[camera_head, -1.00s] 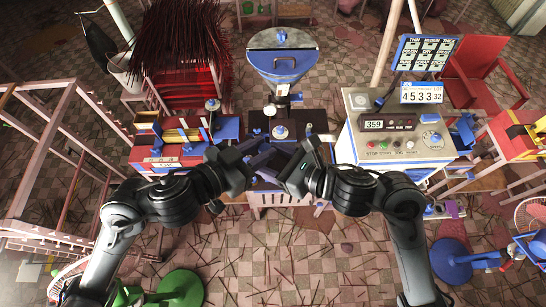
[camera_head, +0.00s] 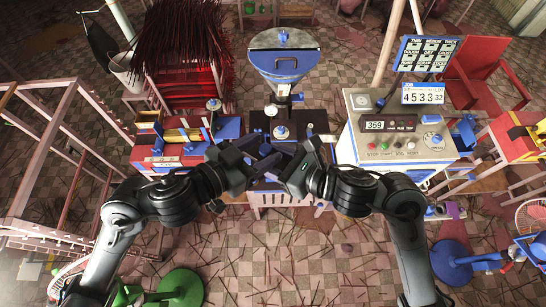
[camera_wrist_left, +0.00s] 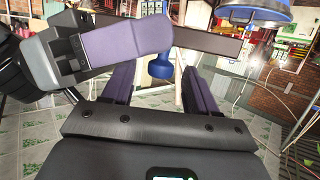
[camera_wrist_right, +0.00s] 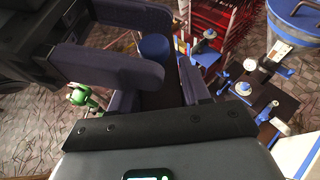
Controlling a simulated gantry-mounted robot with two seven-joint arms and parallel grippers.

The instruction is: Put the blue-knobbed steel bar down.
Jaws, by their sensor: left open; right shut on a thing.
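The steel bar (camera_wrist_left: 212,40) is a long dark flat piece in the left wrist view, with a blue knob (camera_wrist_left: 161,66) below it. The knob also shows in the right wrist view (camera_wrist_right: 154,47). My right gripper (camera_head: 288,165) is shut on the bar and holds it in front of the bench; its fingers hide part of it. My left gripper (camera_head: 260,160) is open, its fingers on either side of the knob and apart from it in the left wrist view. In the head view the two grippers hide most of the bar.
The blue-lidded extruder hopper (camera_head: 284,60) stands behind the grippers over a dark bench (camera_head: 315,119). A control box (camera_head: 395,145) with buttons is on the right, a red and blue workbench (camera_head: 170,165) on the left. Incense sticks litter the tiled floor below.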

